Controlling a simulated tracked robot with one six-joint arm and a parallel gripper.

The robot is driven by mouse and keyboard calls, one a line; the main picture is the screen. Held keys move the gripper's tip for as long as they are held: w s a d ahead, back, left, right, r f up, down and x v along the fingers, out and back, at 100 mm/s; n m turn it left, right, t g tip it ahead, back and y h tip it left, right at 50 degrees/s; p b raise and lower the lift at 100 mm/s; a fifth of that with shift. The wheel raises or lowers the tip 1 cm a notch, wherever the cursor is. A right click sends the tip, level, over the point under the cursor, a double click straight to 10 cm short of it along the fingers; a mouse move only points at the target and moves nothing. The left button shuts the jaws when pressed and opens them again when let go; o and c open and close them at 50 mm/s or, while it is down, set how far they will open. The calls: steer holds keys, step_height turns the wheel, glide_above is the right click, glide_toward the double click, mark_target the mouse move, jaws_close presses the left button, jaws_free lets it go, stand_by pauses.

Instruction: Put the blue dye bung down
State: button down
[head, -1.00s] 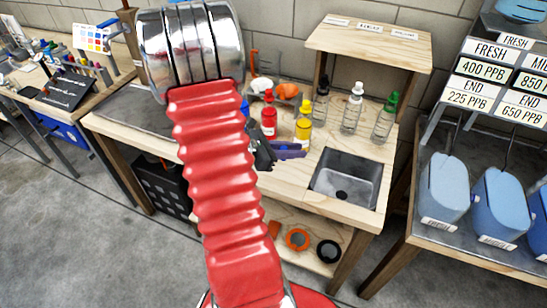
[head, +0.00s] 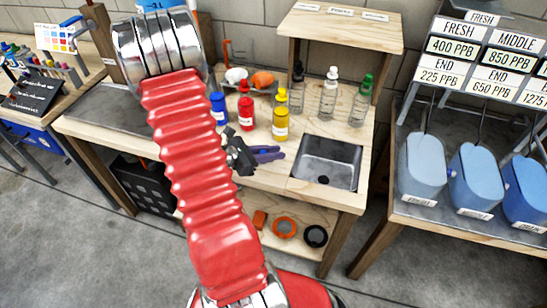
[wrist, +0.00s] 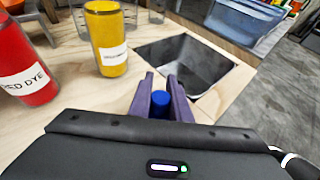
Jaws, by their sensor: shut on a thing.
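My gripper (head: 266,155) has purple fingers and is over the front of the wooden bench, left of the sink. In the wrist view, its fingers (wrist: 160,88) are shut on the blue dye bung (wrist: 160,104), a small blue cylinder. The bung is not discernible in the head view. The blue dye bottle (head: 218,109) stands behind my gripper, partly beside my arm; I cannot tell whether its top is open. A red dye bottle (head: 246,112) and a yellow dye bottle (head: 281,120) stand to its right. Both also show in the wrist view, red (wrist: 24,65) and yellow (wrist: 107,40).
The grey sink (head: 328,165) is set into the bench at right. Blue containers (head: 421,165) stand on the right-hand table. Bare wood lies around my gripper.

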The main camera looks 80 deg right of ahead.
mark_target(274, 164)
steer(key=shift+f, duration=1.35)
steer(key=shift+f, duration=0.2)
steer(key=c, duration=1.7)
jaws_free()
steer(key=shift+o, duration=0.3)
steer(key=shift+s+a+f, duration=0.1)
steer(key=shift+a, duration=0.1)
steer(key=v, duration=1.1)
steer(key=shift+w+r, duration=0.4)
steer(key=shift+r, duration=0.1)
